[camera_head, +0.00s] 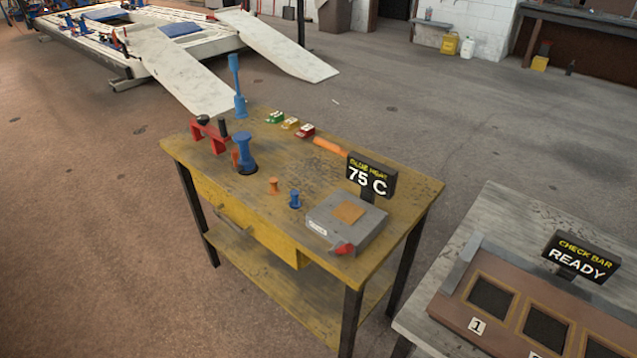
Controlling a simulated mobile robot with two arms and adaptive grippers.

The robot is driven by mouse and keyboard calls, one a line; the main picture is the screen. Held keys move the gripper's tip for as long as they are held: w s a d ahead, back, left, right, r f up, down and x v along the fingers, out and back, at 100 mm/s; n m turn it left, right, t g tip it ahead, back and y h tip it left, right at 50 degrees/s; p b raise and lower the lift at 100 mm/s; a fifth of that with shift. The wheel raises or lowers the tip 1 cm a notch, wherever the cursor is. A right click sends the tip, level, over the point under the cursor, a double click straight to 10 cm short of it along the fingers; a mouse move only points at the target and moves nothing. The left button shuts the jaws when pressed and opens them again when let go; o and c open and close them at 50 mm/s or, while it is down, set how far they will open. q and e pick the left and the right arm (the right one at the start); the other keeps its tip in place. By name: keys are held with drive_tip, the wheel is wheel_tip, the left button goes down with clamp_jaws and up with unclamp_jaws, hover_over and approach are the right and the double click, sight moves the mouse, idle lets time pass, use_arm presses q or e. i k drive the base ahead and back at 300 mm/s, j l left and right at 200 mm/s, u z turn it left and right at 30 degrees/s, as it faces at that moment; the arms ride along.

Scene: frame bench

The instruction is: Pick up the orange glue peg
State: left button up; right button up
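A small orange glue peg (274,185) stands upright on the yellow workbench (330,180), left of a small blue peg (294,199) of similar shape. Nothing touches it. It is in front of and to the right of a larger blue tool (244,153) with an orange part at its side. Neither of my grippers shows in the head view, so I cannot see whether they are open or shut.
A grey glue heater (340,232) with a "75 C" display (370,181) stands right of the pegs. A grey table (487,222) holds a "READY" sign (582,257).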

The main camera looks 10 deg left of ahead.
sight(275, 191)
drive_tip(key=i+j+z, duration=0.15)
drive_tip(key=j+z, duration=0.2)
drive_tip(key=j, duration=0.2)
drive_tip(key=j+z, duration=0.35)
drive_tip(key=j, duration=0.2)
drive_tip(key=j+z, duration=0.35)
drive_tip(key=j, duration=0.25)
drive_tip(key=i, duration=0.05)
